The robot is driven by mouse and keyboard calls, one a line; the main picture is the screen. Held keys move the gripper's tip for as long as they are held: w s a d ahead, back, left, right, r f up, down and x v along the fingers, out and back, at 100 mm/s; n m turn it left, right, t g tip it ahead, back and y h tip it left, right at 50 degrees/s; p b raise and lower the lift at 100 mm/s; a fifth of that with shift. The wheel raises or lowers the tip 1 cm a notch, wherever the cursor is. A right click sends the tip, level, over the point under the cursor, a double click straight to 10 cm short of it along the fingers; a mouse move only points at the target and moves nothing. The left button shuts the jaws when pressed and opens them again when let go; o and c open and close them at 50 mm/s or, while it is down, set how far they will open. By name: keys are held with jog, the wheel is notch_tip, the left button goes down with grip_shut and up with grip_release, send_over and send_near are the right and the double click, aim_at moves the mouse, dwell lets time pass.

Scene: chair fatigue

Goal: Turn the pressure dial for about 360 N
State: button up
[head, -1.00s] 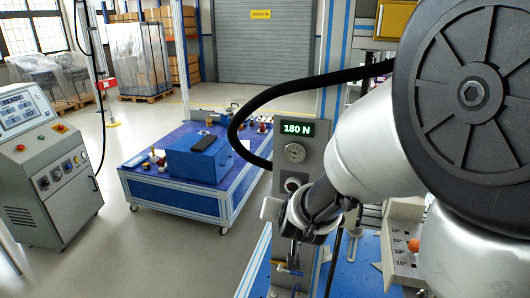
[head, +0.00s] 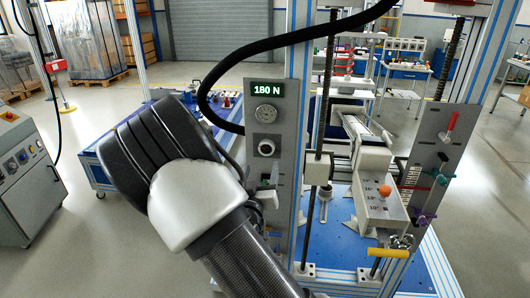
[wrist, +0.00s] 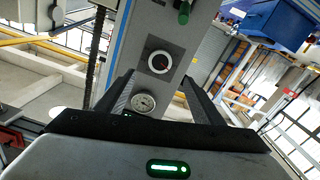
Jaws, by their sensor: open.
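The pressure dial, a dark round knob with a pale ring (head: 266,147), sits on the grey panel (head: 284,205) under a round gauge (head: 265,113). The green display (head: 267,87) above reads 180 N. In the wrist view the panel is upside down, with the dial (wrist: 159,62) beyond my fingertips and the gauge (wrist: 143,103) nearer my palm. My gripper (wrist: 158,76) is open and empty, its fingers spread on either side of the dial in the picture. It seems apart from the dial. In the head view my arm largely hides the gripper.
A black hose (head: 280,57) arches over the panel's top. A green-tipped lever (head: 265,184) is below the dial. To the right are a box with an orange knob (head: 385,191) and a vertical screw (head: 320,120). A grey console (head: 20,175) stands at left.

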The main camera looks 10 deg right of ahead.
aim_at(266, 150)
jog(key=x, duration=1.1)
jog(key=c, duration=1.1)
jog(key=shift+o, duration=0.3)
jog(key=shift+f, duration=0.1)
